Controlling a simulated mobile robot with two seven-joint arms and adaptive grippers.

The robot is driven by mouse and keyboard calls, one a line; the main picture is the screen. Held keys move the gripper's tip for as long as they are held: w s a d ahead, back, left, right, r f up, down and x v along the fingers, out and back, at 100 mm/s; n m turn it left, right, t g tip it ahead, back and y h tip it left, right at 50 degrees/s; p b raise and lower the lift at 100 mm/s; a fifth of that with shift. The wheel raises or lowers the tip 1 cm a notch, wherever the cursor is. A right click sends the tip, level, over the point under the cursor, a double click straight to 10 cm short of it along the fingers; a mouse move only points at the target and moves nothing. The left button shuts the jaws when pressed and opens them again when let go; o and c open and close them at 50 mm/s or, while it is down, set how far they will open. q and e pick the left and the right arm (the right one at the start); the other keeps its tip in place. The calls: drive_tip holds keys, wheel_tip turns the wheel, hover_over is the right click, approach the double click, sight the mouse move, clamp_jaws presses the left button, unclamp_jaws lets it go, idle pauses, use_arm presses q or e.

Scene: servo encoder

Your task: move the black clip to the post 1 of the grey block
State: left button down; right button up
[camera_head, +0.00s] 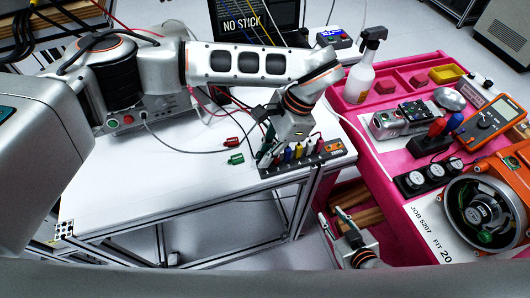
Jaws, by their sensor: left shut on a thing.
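The dark grey block (304,165) lies at the right end of the white table, with an orange label at its right end. Blue, yellow and red clips stand along it. My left gripper (267,153) comes down at the block's left end and is shut on a small dark thing, which looks like the black clip. The fingers mostly hide it, and I cannot tell whether it touches a post. My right gripper (338,221) is open and empty, low in front of the pink bench.
Cables cross the table's back.

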use_arm(q)
drive_tip(key=shift+b, duration=0.65)
idle(1.6)
drive_tip(key=shift+f, duration=0.1)
idle(0.3)
drive_tip(key=c, duration=2)
unclamp_jaws()
drive_tip(key=shift+r+p, duration=0.55)
drive_tip(key=shift+r, duration=0.85)
drive_tip(key=shift+r+p, duration=0.65)
drive_tip(key=shift+r, duration=1.45)
